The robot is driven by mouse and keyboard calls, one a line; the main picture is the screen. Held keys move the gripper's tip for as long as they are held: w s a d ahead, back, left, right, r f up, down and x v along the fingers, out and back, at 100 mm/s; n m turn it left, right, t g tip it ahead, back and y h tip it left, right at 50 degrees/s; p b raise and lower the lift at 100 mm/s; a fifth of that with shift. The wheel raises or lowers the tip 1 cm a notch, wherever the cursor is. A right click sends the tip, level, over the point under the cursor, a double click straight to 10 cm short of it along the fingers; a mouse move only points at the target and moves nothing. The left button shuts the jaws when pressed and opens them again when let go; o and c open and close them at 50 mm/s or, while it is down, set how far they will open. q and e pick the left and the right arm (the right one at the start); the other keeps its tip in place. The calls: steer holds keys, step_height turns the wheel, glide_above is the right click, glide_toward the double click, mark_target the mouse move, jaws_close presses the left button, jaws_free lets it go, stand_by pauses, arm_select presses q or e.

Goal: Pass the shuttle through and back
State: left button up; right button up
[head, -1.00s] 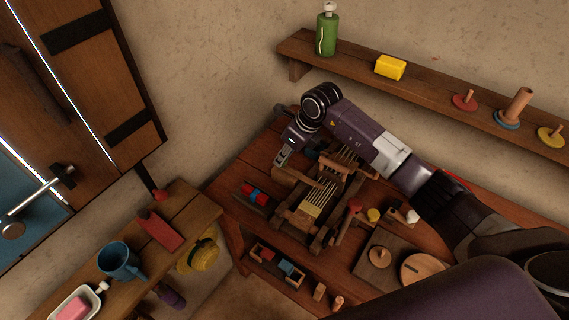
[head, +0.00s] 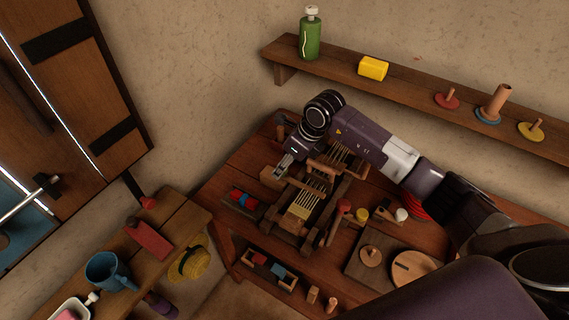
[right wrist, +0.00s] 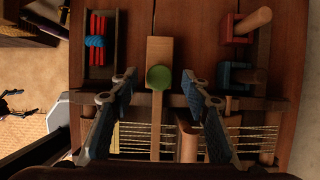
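A wooden loom (head: 325,208) with pale warp threads stands on the table; the threads also cross the lower part of the right wrist view (right wrist: 250,143). A flat wooden bar with a green disc, seemingly the shuttle (right wrist: 159,52), lies lengthwise between my right fingers in the right wrist view. Its lower end reaches over the threads; whether it passes between them I cannot tell. My right gripper (right wrist: 160,85) is open, with a gap on both sides of the bar. In the head view the right gripper (head: 284,165) is at the loom's left side. My left gripper is out of view.
A tray with red and blue yarn (head: 243,198) lies left of the loom. A red-topped wooden stick (head: 343,206), a yellow spool (head: 362,214) and a board with round pieces (head: 352,265) are on its right.

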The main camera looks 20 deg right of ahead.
mark_target(298, 183)
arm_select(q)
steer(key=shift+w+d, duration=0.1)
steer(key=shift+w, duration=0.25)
arm_select(e)
steer(key=v, duration=1.2)
steer(key=shift+c, duration=0.4)
